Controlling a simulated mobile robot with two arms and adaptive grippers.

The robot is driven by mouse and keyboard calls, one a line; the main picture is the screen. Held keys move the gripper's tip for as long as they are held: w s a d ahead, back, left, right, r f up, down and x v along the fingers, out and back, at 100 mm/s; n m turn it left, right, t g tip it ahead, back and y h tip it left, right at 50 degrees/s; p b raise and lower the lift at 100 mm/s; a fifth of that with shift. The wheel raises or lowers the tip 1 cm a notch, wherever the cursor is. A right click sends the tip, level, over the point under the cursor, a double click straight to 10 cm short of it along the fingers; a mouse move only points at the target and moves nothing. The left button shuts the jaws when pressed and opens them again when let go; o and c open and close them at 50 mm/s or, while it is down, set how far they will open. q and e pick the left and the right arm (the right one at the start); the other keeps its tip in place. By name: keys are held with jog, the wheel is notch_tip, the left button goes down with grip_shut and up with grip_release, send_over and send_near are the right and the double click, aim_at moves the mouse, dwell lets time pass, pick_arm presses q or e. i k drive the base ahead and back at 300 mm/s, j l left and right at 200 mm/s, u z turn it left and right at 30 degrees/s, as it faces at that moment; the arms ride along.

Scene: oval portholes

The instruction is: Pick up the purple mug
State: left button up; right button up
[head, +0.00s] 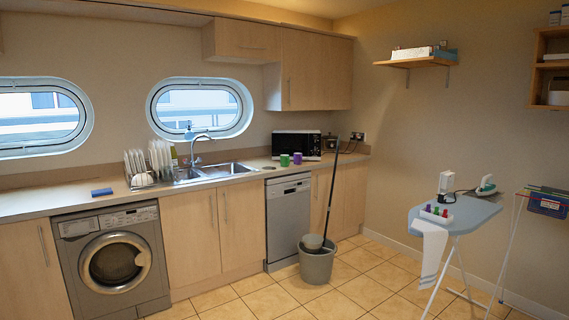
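The purple mug (297,158) stands upright on the counter in the head view, in front of the microwave. A green mug (284,160) stands just to its left. Neither of my grippers shows in the head view, so nothing is seen near the mug.
The counter (60,199) runs along the back wall with a dish rack (150,162), sink (222,170) and microwave (297,144). A grey bucket with a mop (317,264) stands before the dishwasher (289,220). An ironing board (465,213) stands at right. Tiled floor between is clear.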

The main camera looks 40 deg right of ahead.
aim_at(298, 156)
jog(key=i+l+z, duration=0.6)
jog(key=i, duration=0.3)
jog(key=i+l+z, duration=0.35)
jog(key=i, duration=0.15)
jog(key=i+j+z, duration=0.1)
jog(key=i+z, duration=0.2)
jog(key=i, duration=0.2)
jog(key=i+u, duration=0.15)
jog(key=i, duration=0.35)
jog(key=i+l+u, duration=0.15)
jog(key=i, duration=0.35)
jog(key=i+l+u, duration=0.15)
jog(key=i, duration=0.35)
jog(key=i+l+u, duration=0.15)
jog(key=i+l, duration=0.15)
jog(key=i, duration=0.2)
jog(key=i+l+u, duration=0.65)
jog(key=i, duration=0.2)
